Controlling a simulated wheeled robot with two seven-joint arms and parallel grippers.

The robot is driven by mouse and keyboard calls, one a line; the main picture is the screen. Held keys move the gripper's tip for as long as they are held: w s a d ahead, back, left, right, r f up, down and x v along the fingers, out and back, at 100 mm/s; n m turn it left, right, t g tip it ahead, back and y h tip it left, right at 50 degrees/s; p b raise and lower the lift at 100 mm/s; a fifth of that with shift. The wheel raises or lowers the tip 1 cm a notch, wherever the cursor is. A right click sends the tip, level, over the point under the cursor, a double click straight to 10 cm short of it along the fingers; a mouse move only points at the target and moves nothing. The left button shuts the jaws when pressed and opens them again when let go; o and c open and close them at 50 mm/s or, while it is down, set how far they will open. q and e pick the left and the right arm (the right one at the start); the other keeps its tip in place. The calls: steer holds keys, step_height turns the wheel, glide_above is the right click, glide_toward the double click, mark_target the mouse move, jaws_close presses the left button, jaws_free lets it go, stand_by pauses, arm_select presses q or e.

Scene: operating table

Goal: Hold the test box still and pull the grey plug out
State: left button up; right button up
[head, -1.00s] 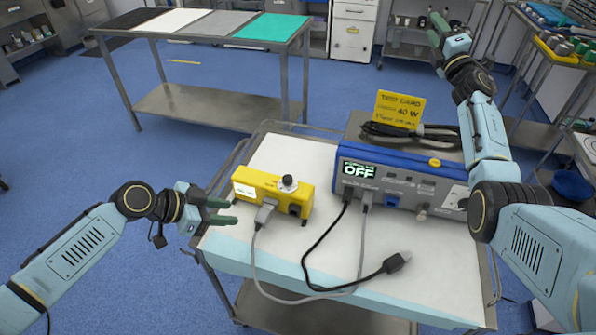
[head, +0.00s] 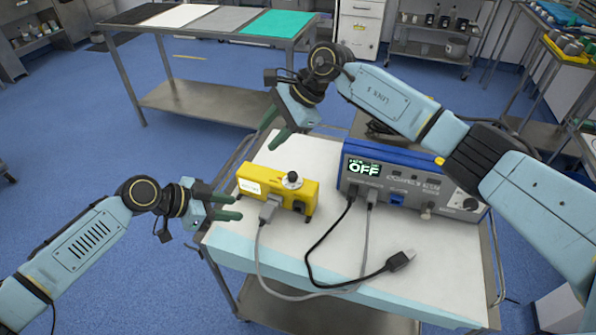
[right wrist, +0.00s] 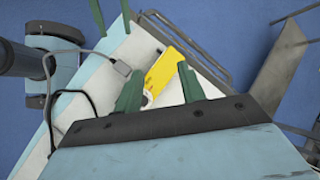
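The yellow test box (head: 262,181) stands on the left part of the white-topped cart, with a dark knob on top. The grey plug (head: 268,209) sits in its front face, and a grey cord runs from it down and over to the blue-grey unit. My left gripper (head: 234,206) is open and empty, just left of the box at about its height. My right gripper (head: 271,138) is open and empty, above and behind the box. In the right wrist view the yellow box (right wrist: 165,68) shows beyond the open fingers (right wrist: 158,82), and the grey plug (right wrist: 121,68) is left of it.
The blue-grey unit (head: 410,190) reading OFF stands right of the box. A black cord with a loose black plug (head: 401,261) lies on the cart top (head: 440,270). The cart has a metal rail. A steel table (head: 215,98) stands behind.

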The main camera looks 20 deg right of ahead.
mark_target(298, 205)
steer(key=s+d+f+n+g+h, duration=0.2)
steer(key=s+d+f+n+h, duration=0.2)
steer(key=s+f+n+h, duration=0.3)
steer(key=shift+m, duration=0.5)
steer(key=f, duration=1.4)
steer(key=shift+w+f, duration=0.15)
steer(key=shift+w, duration=0.2)
steer(key=shift+c, duration=0.3)
